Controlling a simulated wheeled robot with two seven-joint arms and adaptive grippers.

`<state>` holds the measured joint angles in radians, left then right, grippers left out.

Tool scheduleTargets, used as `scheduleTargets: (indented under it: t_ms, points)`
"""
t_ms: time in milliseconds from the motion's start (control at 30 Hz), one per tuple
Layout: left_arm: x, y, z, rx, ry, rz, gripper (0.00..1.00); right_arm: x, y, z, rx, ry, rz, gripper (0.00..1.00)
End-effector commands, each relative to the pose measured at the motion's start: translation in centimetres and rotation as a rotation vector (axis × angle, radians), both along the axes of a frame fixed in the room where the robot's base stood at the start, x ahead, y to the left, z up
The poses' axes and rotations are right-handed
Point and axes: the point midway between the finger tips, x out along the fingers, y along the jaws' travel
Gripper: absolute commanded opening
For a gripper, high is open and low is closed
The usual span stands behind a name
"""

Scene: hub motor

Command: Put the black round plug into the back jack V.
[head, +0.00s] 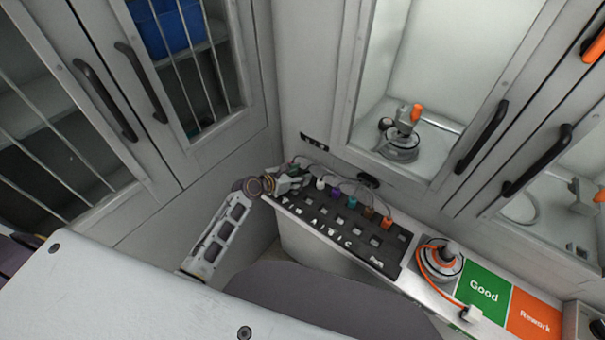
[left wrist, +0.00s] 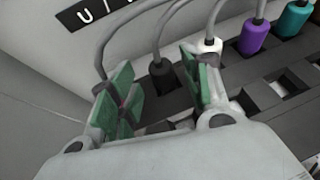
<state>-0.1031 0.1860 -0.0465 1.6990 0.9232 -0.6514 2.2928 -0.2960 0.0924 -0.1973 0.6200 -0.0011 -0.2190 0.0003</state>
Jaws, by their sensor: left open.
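The black round plug (left wrist: 162,77) stands upright in the black panel (head: 345,228), with a grey cable rising from its top. In the left wrist view it shows between and just beyond the green-padded fingers of my left gripper (left wrist: 160,92). The gripper is open, and I cannot tell whether a finger touches the plug. In the head view my left gripper (head: 290,181) is at the panel's left end and hides that corner. The back jack strip (head: 315,141) is on the wall behind; its lettering, partly cut off, shows in the left wrist view (left wrist: 95,10). My right gripper is not in view.
A hub motor (head: 441,262) sits beside the green Good area (head: 482,290) and orange Rework area (head: 535,318).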

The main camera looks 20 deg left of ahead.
Motion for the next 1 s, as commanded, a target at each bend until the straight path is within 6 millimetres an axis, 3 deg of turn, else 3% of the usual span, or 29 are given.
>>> scheduleTargets:
  t_ms: [700, 1000]
  points:
    - [-5.8, 3.5, 3.2, 0.001, 0.002, 0.000, 0.48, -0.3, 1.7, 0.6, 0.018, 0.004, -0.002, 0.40]
    - [-7.1, 4.2, 4.0, 0.000, 0.000, -0.001, 0.48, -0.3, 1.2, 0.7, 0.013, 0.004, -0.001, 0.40]
